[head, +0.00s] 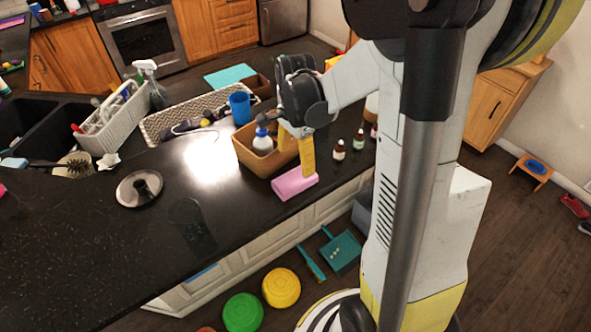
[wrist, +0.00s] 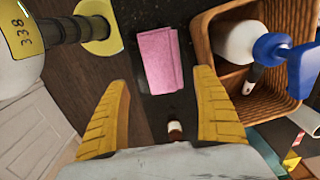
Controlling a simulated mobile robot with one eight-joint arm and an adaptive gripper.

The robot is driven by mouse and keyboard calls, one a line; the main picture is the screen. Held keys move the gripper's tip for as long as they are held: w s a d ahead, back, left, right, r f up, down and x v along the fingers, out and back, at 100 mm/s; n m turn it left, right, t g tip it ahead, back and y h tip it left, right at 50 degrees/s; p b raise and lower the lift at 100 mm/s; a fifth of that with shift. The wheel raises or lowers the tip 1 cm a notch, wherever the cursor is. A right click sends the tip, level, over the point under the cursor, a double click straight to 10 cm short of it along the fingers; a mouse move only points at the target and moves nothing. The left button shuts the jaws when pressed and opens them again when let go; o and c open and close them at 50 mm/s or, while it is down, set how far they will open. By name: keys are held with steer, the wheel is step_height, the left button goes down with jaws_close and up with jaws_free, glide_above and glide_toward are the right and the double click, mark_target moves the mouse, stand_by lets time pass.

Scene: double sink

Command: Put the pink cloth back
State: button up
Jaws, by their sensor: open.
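The pink cloth (head: 294,183) lies folded on the dark counter near its front edge, just in front of a brown wicker basket (head: 248,157). In the wrist view the cloth (wrist: 160,60) is a flat folded rectangle beside the basket (wrist: 203,45). My gripper (head: 296,163) is over the cloth, with one yellow finger close to it in the head view. In the wrist view my gripper (wrist: 161,80) is open, its fingers apart on either side of the cloth's line. Nothing is held. Whether a fingertip touches the cloth is unclear.
The basket holds a blue-topped spray bottle (wrist: 240,42). Small brown bottles (head: 339,150) stand right of my gripper. A blue cup (head: 240,107) and drying mat (head: 185,112) are behind. A round metal lid (head: 130,190) lies left; the counter between is mostly clear.

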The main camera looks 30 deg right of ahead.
steer(key=s+a+r+n+t, duration=0.7)
steer(key=s+a+r+n, duration=0.3)
steer(key=n, duration=0.7)
steer(key=a+r, duration=0.3)
steer(key=shift+s+a+n, duration=0.25)
steer(key=shift+s+n, duration=0.05)
steer(key=shift+s, duration=0.1)
